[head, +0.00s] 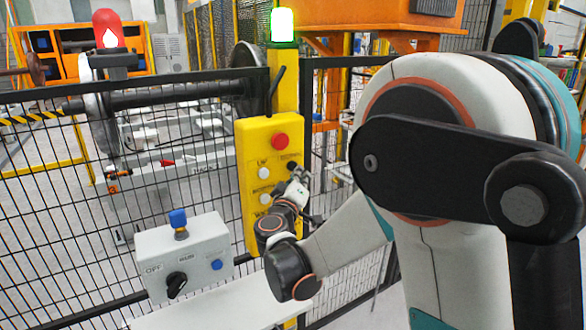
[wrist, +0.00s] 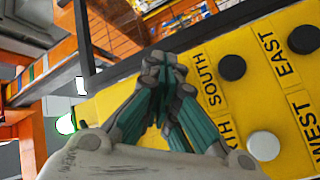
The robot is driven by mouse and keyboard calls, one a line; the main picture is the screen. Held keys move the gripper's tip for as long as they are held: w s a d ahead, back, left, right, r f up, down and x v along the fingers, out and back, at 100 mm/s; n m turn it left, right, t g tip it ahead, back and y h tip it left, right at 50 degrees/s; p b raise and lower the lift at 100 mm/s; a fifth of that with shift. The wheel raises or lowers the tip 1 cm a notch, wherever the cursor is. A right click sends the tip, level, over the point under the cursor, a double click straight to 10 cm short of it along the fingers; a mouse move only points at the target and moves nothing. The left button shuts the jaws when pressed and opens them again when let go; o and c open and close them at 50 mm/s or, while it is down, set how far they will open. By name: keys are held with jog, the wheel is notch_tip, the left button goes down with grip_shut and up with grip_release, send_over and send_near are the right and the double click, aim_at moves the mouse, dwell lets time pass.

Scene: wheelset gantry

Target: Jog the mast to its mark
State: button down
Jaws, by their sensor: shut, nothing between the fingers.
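A yellow control box (head: 258,222) stands on the fence post in the head view. It has a red button (head: 280,141), white buttons (head: 264,173) and a dark button, partly behind my gripper. My gripper (head: 296,172) is shut and empty at its right side. In the wrist view my closed fingertips (wrist: 165,58) are beside the SOUTH label (wrist: 204,78). A black button (wrist: 232,67) lies right of that label, another (wrist: 304,39) is by EAST, and a white button (wrist: 263,146) is lower. Contact cannot be told. I cannot single out the mast or its mark.
A grey switch box (head: 184,257) with a black selector and blue knobs stands at lower left. A black mesh fence (head: 60,215) separates me from the wheelset (head: 170,98). A red lamp (head: 106,28) and a lit green-edged lamp (head: 282,25) stand above.

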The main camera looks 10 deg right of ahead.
jog(key=shift+s, duration=0.15)
jog(key=shift+s+d, duration=0.25)
jog(key=shift+s, duration=0.5)
jog(key=shift+s+d, duration=0.3)
jog(key=shift+s, duration=0.45)
jog(key=shift+s+d, duration=0.25)
jog(key=shift+s, duration=0.5)
dwell(0.4)
jog(key=s+d+f+m+g+y+b, duration=0.1)
jog(key=s+d+m+g, duration=0.2)
jog(key=s, duration=0.4)
jog(key=s+d+f+g+y, duration=0.1)
jog(key=s+d+f+g, duration=0.2)
jog(key=s, duration=0.4)
jog(key=s+a+f+g+y, duration=0.1)
jog(key=s+a+f+y, duration=0.1)
jog(key=s, duration=0.7)
jog(key=s+a+f+m+g+y, duration=0.1)
jog(key=s+a+y, duration=0.3)
jog(key=s, duration=0.4)
jog(key=shift+s+a+f+g+y+b, duration=0.3)
jog(key=shift+s+f+g+y+b, duration=0.1)
jog(key=shift+f+g, duration=0.45)
